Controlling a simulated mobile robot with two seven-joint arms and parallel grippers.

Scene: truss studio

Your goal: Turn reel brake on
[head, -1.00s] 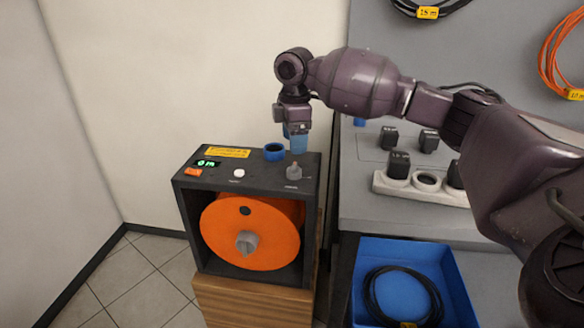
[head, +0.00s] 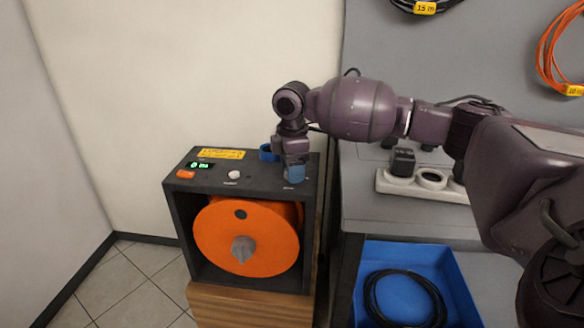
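The reel box (head: 178,222) is a dark case on a wooden stand. An orange reel (head: 218,246) with a grey hub knob (head: 243,249) sits in its open front. The left gripper is not in view.
A grey workbench (head: 400,213) stands to the right, with a white socket strip (head: 445,187) and black plugs (head: 403,161). Below it, a blue tray (head: 458,282) holds a coiled black cable (head: 371,302). Cables hang on the grey panel. Free floor lies left of the box.

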